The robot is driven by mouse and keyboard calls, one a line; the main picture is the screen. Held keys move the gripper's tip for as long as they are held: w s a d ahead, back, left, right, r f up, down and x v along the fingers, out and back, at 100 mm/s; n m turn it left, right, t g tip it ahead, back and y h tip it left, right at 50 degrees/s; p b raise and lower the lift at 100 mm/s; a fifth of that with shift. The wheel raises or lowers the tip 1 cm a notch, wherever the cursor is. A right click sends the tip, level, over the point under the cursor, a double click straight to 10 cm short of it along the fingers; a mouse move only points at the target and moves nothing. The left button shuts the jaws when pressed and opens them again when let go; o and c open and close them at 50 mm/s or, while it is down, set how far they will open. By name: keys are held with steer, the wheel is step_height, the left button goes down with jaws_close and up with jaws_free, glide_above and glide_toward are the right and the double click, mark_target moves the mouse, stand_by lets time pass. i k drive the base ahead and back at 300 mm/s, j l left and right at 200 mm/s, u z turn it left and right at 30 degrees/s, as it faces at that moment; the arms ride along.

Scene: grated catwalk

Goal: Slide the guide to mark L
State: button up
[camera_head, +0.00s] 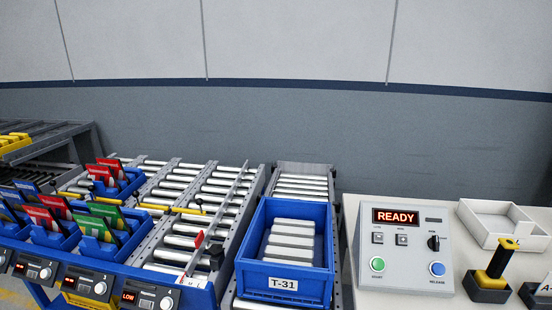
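The guide (225,205) looks like a thin grey metal bar lying lengthwise over the roller conveyor, left of the blue tote. A red piece (199,239) sits on its near part. A black knob (216,251) stands just right of its near end. A small light label strip (190,281) with letters lies at the conveyor's near edge; the letters are too small to read surely, so I cannot tell which mark the guide stands at. My gripper is not in view.
The blue tote (245,262) labelled T-31 stands on rollers right of the guide. A control panel (407,215) reading READY is on the bench at right, with a white tray (470,226) and a yellow-black handle (500,262). Blue bins with coloured cards (87,228) stand left.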

mark_target(202, 240)
steer(key=j, duration=0.55)
steer(key=k+j, duration=0.15)
steer(key=j, duration=0.45)
steer(key=j+z, duration=0.1)
steer(key=j, duration=0.45)
steer(key=k+j, duration=0.15)
steer(key=j, duration=0.95)
steer(key=k+z, duration=0.05)
